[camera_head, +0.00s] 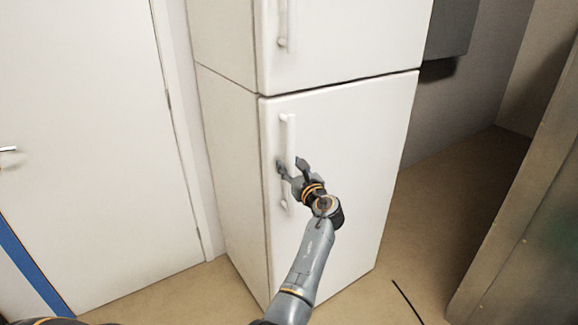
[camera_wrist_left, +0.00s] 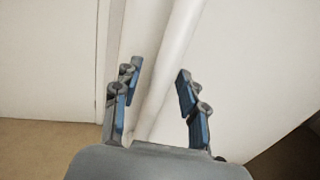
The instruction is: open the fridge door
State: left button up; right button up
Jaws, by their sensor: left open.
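The white fridge (camera_head: 345,150) stands in the middle of the head view, with an upper door (camera_head: 345,40) and a larger lower door (camera_head: 350,190), both shut. A white vertical handle (camera_head: 288,135) is on the left side of the lower door. My left gripper (camera_head: 291,163) is at this handle, its fingers open around the handle's lower half. In the left wrist view the handle bar (camera_wrist_left: 172,70) runs between the blue-padded fingers (camera_wrist_left: 158,97), with gaps visible on both sides. My right gripper is not in view.
A white room door (camera_head: 90,130) with a lever handle is at the left. A grey metal cabinet or panel (camera_head: 530,220) stands at the right. Brown floor (camera_head: 430,210) lies open between it and the fridge, with a thin dark strip on it.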

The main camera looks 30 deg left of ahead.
pick_arm(q)
grip_shut()
jog(key=shift+f, duration=0.15)
dwell(0.4)
